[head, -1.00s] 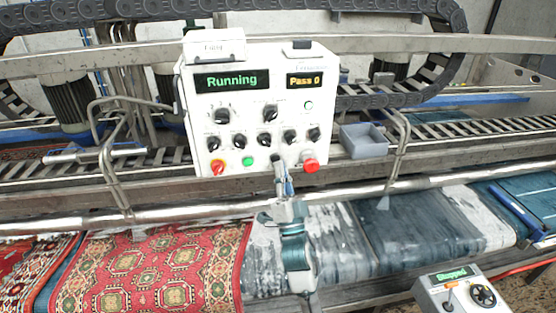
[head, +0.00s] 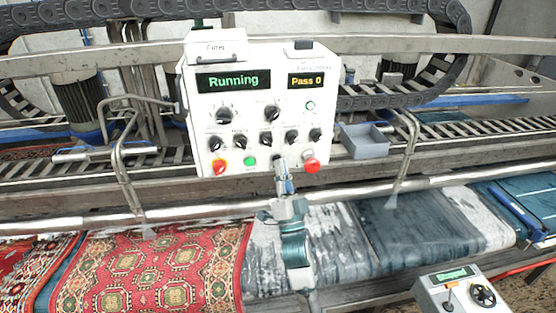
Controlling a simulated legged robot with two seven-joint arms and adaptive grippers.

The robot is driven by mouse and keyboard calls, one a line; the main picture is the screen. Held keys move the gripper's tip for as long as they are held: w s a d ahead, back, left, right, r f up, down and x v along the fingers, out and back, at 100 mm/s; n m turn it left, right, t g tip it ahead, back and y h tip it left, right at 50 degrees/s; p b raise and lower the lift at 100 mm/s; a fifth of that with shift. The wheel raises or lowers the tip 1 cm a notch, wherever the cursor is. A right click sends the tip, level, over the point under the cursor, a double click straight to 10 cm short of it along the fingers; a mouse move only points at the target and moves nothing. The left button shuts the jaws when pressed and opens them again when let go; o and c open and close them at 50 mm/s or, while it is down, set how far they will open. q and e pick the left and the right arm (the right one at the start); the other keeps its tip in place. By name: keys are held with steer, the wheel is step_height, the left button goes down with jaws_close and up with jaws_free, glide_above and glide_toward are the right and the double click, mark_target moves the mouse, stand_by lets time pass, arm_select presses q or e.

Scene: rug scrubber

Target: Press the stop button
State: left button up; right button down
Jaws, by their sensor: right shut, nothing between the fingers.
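The white control panel (head: 262,128) stands in the middle, with a green "Running" display (head: 233,80) and an amber "Pass 0" display (head: 306,81). Which control is labelled stop is too small to read. My right gripper (head: 279,164) is shut and empty, its tip over the panel's lower edge between the green and red mushroom buttons. It hides that spot; I cannot tell whether it touches. My left gripper is not in view.
Black knobs (head: 272,113) fill the panel above the bottom row. A second box (head: 458,293) reading "Stopped" is at lower right. A patterned red rug (head: 150,270) lies below left.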

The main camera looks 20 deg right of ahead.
steer(key=shift+a, duration=0.3)
steer(key=shift+w+d, duration=0.25)
steer(key=shift+w, duration=0.15)
stand_by(0.4)
stand_by(0.3)
steer(key=shift+s+a, duration=0.35)
steer(key=shift+s, duration=0.4)
